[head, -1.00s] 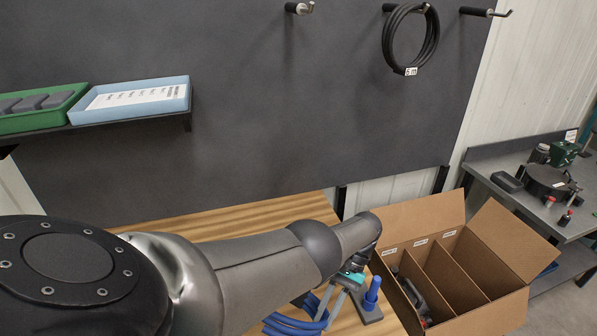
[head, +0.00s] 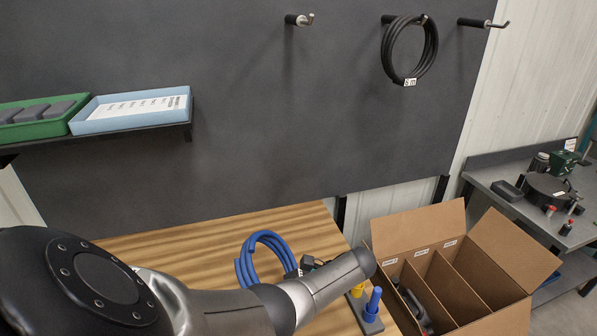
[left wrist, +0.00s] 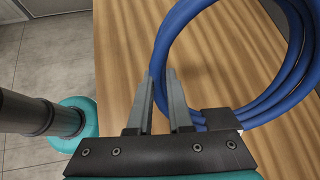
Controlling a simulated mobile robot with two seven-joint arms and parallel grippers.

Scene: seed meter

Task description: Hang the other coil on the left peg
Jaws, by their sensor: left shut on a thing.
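The blue coil (head: 262,255) stands upright above the wooden table in the head view, beside the end of my left arm. My left gripper (left wrist: 165,90) is shut on the coil; the coil's loops (left wrist: 235,110) fill the right of the left wrist view, with a black band near the fingers. The exact grip contact is partly hidden. The left peg (head: 299,20) on the dark panel is bare. A black coil (head: 411,60) with a white tag hangs on the middle peg (head: 388,19). My right gripper is not in view.
The right peg (head: 482,23) is bare. A divided cardboard box (head: 460,275) stands open at lower right. A blue post (head: 372,302) and a yellow post are by my forearm. A shelf with green (head: 42,138) and blue trays (head: 130,121) juts out at left.

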